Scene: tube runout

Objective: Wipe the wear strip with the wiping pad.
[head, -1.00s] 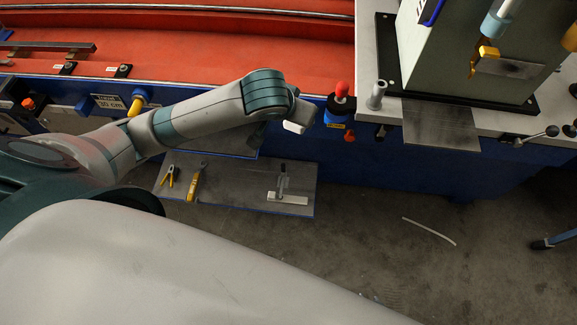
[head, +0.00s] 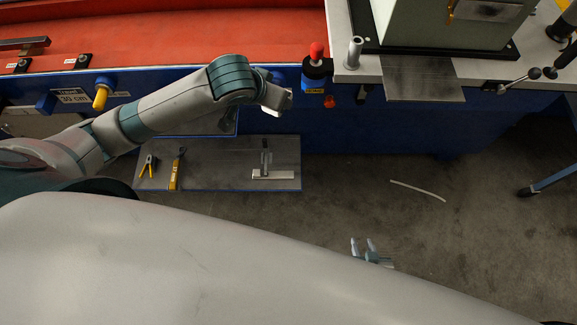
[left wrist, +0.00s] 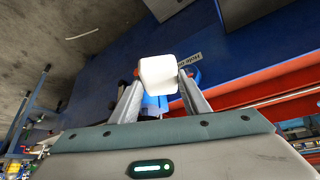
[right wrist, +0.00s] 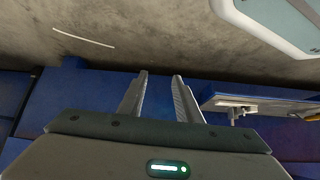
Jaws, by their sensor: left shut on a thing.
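The white wiping pad (left wrist: 158,75) is held between the fingers of my left gripper (left wrist: 158,88). In the head view, the left gripper (head: 272,96) and the pad (head: 285,103) are in front of the blue machine side, left of and below the red-capped bottle. A flat grey metal plate (head: 424,80) lies at the front edge of the white machine top; it may be the wear strip, but I cannot be sure. The pad is apart from it. My right gripper (head: 362,245) is open and empty above the floor; its fingers also show apart in the right wrist view (right wrist: 162,76).
A grey shelf (head: 215,180) holds pliers (head: 149,165), a yellow-handled tool (head: 178,170) and a T-shaped tool (head: 267,165). The red-capped bottle (head: 316,65) and a metal post (head: 353,52) stand near the plate. A white strip (head: 418,190) lies on the open floor.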

